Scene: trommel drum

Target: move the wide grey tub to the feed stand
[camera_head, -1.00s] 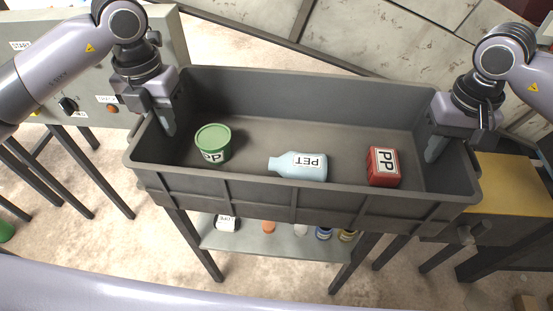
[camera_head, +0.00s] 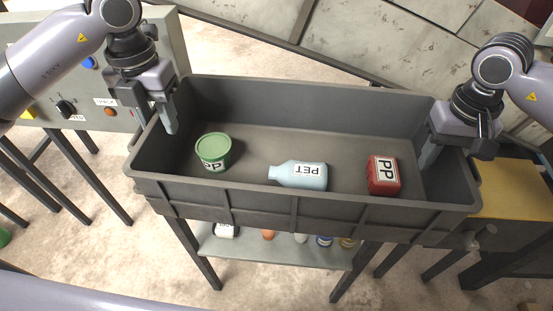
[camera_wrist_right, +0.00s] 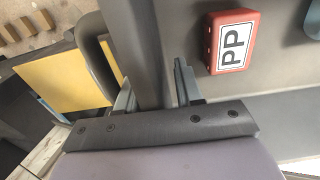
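The wide grey tub (camera_head: 300,207) sits in the middle of the head view over a dark-legged stand with a lower shelf (camera_head: 270,250). It holds a green PP pot (camera_head: 213,148), a pale blue PET bottle (camera_head: 300,176) and a red PP container (camera_head: 383,172). My left gripper (camera_head: 155,118) is at the left end wall, its fingers apart, above or astride the rim. My right gripper (camera_head: 432,150) is at the right end wall. In the right wrist view its fingers (camera_wrist_right: 155,88) stand either side of the tub wall (camera_wrist_right: 146,45), with a gap on one side. No label identifies the feed stand.
A yellow-topped stand (camera_head: 515,188) is close to the tub's right end. A grey control panel (camera_head: 40,85) with knobs and buttons stands at the left. Small bottles (camera_head: 324,240) are on the shelf below. A pale panelled wall (camera_head: 390,38) is behind the tub.

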